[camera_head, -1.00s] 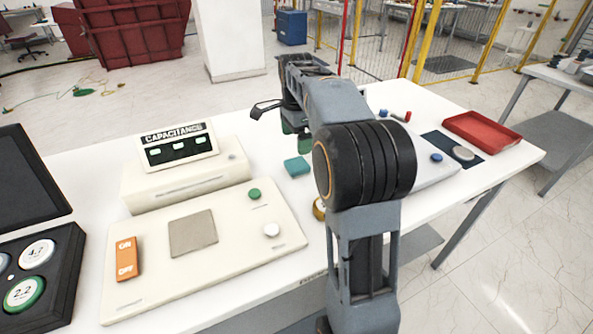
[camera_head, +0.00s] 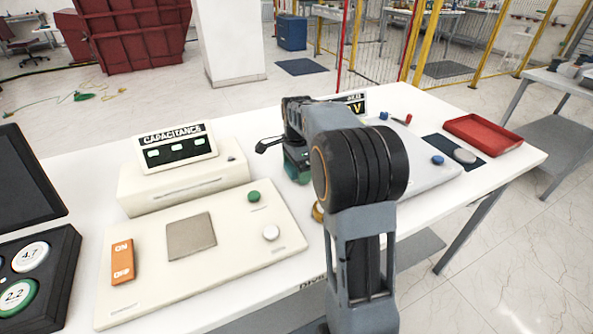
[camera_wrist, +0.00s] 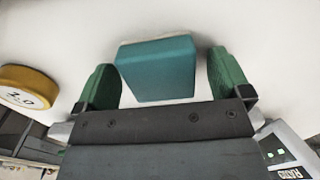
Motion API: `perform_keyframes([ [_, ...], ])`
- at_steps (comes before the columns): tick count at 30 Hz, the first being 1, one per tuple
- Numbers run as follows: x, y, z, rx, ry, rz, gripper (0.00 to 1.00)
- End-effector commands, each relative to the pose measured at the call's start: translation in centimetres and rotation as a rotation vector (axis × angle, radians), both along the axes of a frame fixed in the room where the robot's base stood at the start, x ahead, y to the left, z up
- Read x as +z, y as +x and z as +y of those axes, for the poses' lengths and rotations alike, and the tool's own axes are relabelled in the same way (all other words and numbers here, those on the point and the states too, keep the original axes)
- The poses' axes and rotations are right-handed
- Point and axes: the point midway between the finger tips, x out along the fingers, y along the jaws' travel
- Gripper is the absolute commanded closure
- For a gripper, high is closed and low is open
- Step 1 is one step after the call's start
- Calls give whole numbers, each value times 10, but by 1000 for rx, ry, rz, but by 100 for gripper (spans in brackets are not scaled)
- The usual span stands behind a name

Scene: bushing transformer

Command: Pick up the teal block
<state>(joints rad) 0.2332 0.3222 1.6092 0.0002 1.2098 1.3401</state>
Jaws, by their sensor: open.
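The teal block (camera_wrist: 157,70) shows in the wrist view between the two green fingers of my gripper (camera_wrist: 165,80). The fingers are open, with a narrow gap at each side of the block. The block rests on the white table. In the head view my gripper (camera_head: 298,172) points down at the table, right of the capacitance meter, and it hides most or all of the block there.
The capacitance meter (camera_head: 185,175) and its cream panel (camera_head: 140,255) stand to the left. A yellow-rimmed disc (camera_wrist: 28,88) lies near the gripper. A grey panel (camera_head: 430,180) and a red tray (camera_head: 483,132) are to the right.

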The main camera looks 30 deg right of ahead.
Motion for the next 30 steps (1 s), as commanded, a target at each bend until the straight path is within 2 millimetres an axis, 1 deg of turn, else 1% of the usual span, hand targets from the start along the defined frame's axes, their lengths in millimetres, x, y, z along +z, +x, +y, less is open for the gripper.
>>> perform_keyframes([
  [6,0,0,0,0,0,0,5],
  [23,0,0,0,0,0,0,59],
  [30,1,0,0,0,0,0,59],
])
